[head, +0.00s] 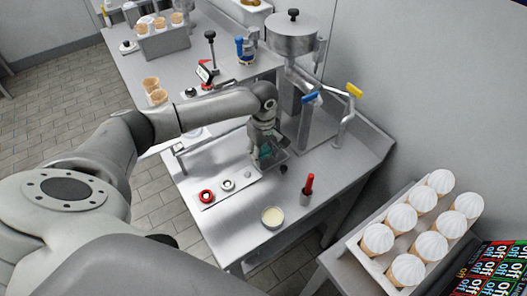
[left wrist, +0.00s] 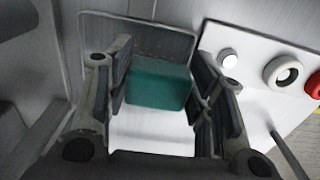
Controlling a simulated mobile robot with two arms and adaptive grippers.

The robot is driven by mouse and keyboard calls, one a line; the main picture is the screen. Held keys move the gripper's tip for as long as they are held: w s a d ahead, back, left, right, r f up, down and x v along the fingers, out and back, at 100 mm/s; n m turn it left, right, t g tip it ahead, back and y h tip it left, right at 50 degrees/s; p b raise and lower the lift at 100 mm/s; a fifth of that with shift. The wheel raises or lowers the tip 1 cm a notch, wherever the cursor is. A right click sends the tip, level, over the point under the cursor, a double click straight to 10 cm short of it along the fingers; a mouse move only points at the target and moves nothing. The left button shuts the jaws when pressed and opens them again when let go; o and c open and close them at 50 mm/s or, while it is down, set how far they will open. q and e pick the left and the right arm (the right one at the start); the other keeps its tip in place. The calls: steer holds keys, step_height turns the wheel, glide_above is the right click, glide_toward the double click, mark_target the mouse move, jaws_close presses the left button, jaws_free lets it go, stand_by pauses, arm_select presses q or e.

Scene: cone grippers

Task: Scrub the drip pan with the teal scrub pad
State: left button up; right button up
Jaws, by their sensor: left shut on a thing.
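The teal scrub pad (left wrist: 158,84) is held between the two fingers of my left gripper (left wrist: 163,88), and the gripper is shut on it. In the head view, my left gripper (head: 263,143) points down at the drip pan (head: 280,163), and a little of the teal pad (head: 265,153) shows between its fingers. The thin-rimmed metal pan (left wrist: 105,32) lies beneath and behind the pad in the left wrist view. I cannot tell whether the pad touches the pan floor. My right gripper is not in view.
A metal dispenser (head: 292,38) with blue and yellow levers stands behind the pan. A white plate (head: 215,193) with red and white rings lies to the left. A cream-filled cup (head: 272,217) and a red-handled tool (head: 307,185) stand in front. A cone rack (head: 373,264) is at right.

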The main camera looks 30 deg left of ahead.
arm_select(q)
steer(key=shift+f, duration=0.45)
